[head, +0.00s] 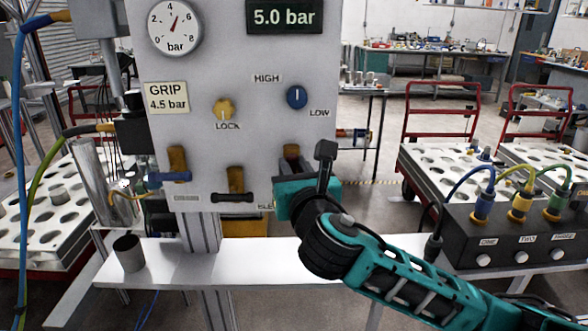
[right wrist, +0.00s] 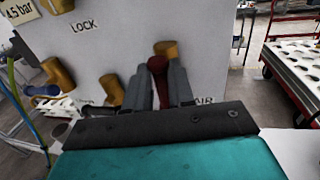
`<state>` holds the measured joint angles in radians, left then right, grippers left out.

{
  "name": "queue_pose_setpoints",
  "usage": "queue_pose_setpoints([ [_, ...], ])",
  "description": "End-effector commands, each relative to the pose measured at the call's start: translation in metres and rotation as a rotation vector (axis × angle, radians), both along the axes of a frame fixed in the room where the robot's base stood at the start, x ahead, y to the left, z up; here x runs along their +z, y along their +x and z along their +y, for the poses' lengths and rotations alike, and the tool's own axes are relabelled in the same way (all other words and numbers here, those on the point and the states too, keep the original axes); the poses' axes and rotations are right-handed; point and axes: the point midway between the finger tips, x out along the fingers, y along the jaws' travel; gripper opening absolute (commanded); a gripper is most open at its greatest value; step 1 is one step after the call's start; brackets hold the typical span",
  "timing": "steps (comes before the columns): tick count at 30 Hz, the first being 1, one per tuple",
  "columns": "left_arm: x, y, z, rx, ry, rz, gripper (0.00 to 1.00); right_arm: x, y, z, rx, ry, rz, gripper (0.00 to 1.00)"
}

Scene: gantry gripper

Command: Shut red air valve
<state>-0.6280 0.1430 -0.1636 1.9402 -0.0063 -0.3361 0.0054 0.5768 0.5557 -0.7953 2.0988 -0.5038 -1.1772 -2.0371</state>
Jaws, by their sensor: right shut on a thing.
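The red air valve has a brass body (right wrist: 166,47) and a dark red handle (right wrist: 157,68), seen in the right wrist view on the grey panel near a label ending in "AIR". My right gripper (right wrist: 160,88) is shut on the red handle, with one dark finger on each side of it. In the head view my right gripper (head: 300,188) is at the panel's lower right and hides most of the valve. Only part of the brass body (head: 291,152) shows above it. How far the handle is turned is hard to tell. My left gripper is out of view.
The panel (head: 265,145) also carries a blue-handled valve (head: 170,177), a black-handled valve (head: 235,197), a yellow knob (head: 224,109) and a blue knob (head: 297,97). The display (head: 284,16) reads 5.0 bar. A dark cup (head: 129,253) stands on the white shelf (head: 190,265). A black connector box (head: 515,235) is at right.

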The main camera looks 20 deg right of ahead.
Motion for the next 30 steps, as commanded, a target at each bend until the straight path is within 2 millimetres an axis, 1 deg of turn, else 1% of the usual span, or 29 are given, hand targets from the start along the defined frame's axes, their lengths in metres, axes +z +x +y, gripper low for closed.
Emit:
queue_pose_setpoints([
  [1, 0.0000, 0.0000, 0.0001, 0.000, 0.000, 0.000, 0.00, -0.0003, -0.0001, 0.0000, 0.000, 0.000, 0.001, 0.03],
  [2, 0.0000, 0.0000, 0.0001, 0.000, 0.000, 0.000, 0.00, -0.0003, -0.0002, 0.0000, 0.000, -0.001, 0.001, 0.00],
  [9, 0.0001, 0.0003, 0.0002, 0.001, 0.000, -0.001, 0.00, -0.0007, -0.0003, -0.0002, 0.000, 0.006, -0.001, 0.00],
  [14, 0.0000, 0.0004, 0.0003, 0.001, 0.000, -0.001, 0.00, -0.0015, -0.0006, -0.0008, 0.000, 0.044, -0.010, 0.00],
  [20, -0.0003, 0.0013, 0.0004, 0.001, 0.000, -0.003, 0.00, -0.0028, -0.0013, -0.0029, 0.000, 0.155, -0.040, 0.00],
  [30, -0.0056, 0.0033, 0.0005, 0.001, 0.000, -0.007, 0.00, -0.0074, -0.0029, -0.0074, 0.000, 0.455, -0.124, 0.00],
])
